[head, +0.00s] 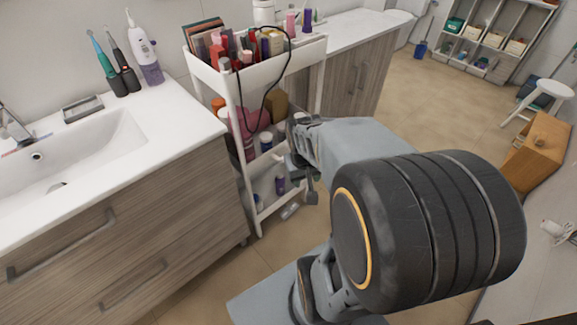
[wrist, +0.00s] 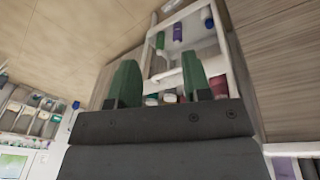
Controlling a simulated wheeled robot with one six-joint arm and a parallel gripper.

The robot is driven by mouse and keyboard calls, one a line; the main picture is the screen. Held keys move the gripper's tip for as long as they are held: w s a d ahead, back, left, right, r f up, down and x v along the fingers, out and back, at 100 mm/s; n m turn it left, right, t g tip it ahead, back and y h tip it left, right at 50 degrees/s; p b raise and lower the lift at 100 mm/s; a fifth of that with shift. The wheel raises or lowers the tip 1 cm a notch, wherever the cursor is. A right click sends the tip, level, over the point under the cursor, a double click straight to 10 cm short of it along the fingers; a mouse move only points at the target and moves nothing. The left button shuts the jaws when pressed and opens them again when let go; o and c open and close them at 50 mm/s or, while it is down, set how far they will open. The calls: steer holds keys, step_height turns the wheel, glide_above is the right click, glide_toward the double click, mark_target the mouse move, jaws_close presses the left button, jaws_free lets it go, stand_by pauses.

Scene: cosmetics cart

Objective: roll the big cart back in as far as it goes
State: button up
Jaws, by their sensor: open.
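The big cart (head: 305,60) is a white, tiered trolley in the gap between two wood-fronted vanity units. Its top tray is packed with cosmetics, and a black cable hangs over the front. Bottles and jars stand on the lower shelves. The near left post is close beside the left unit's front corner; how much space lies behind the cart is hidden. My gripper (head: 303,172) is at the cart's front, around lower-shelf height. In the wrist view, the open green fingers (wrist: 160,82) point toward the cart's white frame (wrist: 150,52). Contact cannot be told.
The left vanity (head: 150,215) has a sink, with toothbrushes and a water flosser on top. The right vanity (head: 355,78) borders the cart's other side. A wooden box (head: 540,145) and white stool (head: 550,90) stand at right. The tiled floor (head: 440,110) between is open.

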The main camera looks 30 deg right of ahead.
steer(key=w+d+f+n+t+h+b, duration=0.1)
steer(key=w+d+f+n+t+b, duration=0.2)
steer(key=d+f, duration=0.45)
steer(key=w+d+f+n+t+h+b, duration=0.1)
steer(key=d+f+n+b, duration=0.2)
steer(key=d+f+b, duration=0.35)
steer(key=w+d+f+n+t+h+b, duration=0.1)
steer(key=w+d+f+n+t+b, duration=0.15)
steer(key=d+f, duration=0.65)
steer(key=w+a+r+n+t+y, duration=0.5)
steer(key=w+a+n+t+y, duration=0.3)
steer(key=n, duration=0.7)
steer(key=shift+h, duration=0.3)
steer(key=b+x, duration=0.1)
steer(key=x, duration=0.7)
steer(key=a+b+x, duration=0.1)
steer(key=x, duration=0.3)
steer(key=shift+f+b, duration=0.35)
jaws_close()
